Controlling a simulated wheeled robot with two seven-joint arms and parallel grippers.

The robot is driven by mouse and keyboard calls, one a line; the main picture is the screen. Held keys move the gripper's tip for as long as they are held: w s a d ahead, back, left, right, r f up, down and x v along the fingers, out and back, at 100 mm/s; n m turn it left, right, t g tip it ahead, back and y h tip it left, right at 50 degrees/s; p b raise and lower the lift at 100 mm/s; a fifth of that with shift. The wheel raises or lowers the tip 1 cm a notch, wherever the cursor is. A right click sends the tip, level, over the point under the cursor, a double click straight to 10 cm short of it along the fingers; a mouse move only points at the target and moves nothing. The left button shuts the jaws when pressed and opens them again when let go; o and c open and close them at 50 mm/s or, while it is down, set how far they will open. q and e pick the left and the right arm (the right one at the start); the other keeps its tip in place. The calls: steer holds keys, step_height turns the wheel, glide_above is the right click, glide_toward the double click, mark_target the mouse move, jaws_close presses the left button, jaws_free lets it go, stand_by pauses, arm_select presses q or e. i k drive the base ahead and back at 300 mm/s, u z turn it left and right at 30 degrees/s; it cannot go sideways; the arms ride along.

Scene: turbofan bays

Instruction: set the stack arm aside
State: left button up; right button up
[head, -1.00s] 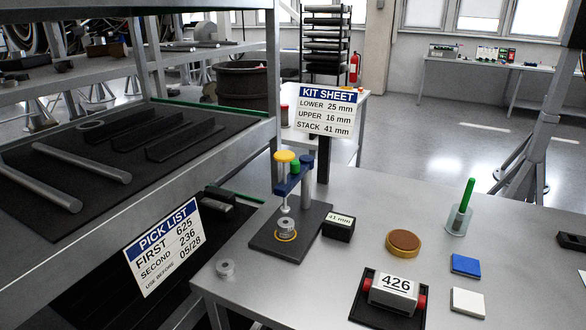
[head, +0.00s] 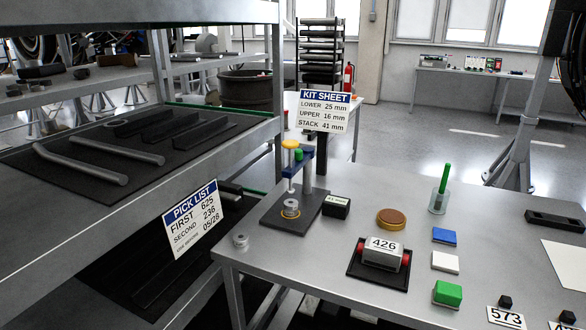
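A small gauge stand is on the table's far left part. Its black base (head: 318,203) carries a grey post (head: 308,177) and a blue arm (head: 301,165) reaching across from the post. A yellow-capped plunger (head: 290,144) and a green knob (head: 298,155) sit at the arm. Below the plunger, a grey metal spacer (head: 290,206) stands on the base inside a yellow ring. I cannot tell whether the plunger touches it. Neither gripper is in view.
The table (head: 320,255) also holds a loose grey spacer (head: 240,241), a brown round pad (head: 391,218), the 426 unit (head: 383,252) in a black tray, blue (head: 444,236), white (head: 445,262) and green (head: 448,292) pieces, and a green stick in a clear cup (head: 439,195). A shelf rack (head: 200,160) stands left.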

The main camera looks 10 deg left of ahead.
mark_target(298, 159)
steer(key=k, duration=1.1)
steer(key=u, duration=0.45)
steer(key=i, duration=1.9)
steer(key=z, duration=1.1)
